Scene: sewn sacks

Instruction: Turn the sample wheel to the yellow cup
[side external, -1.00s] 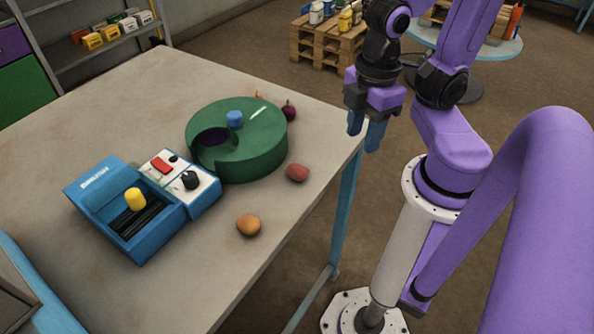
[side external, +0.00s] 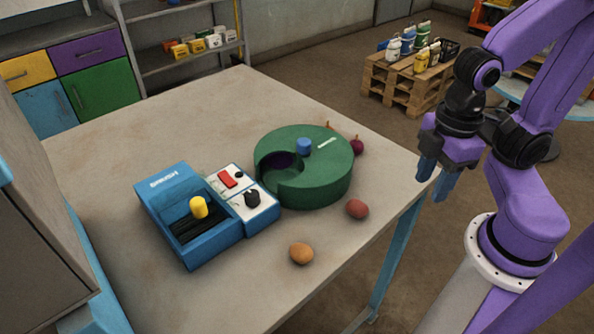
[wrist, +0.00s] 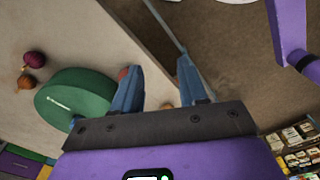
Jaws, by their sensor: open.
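The sample wheel (side external: 325,180) is a thick green drum on the table, with a blue knob (side external: 304,146) on top and a white mark near its rim. Its cut-out opening faces left and shows a dark purple round thing (side external: 281,160); I cannot tell whether it is a cup. No yellow cup shows in the wheel. The wheel also shows in the wrist view (wrist: 75,95), left of my fingers. My gripper (side external: 433,180) is open and empty, with blue fingers pointing down, right of the wheel near the table corner; it also shows in the wrist view (wrist: 158,70).
A blue box (side external: 190,240) marked BRUSH, with a yellow knob (side external: 199,207), stands left of the wheel. A panel with a red switch (side external: 228,180) and black knob (side external: 252,197) sits between. A reddish (side external: 357,209), an orange (side external: 301,253) and a purple (side external: 356,146) round thing lie nearby.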

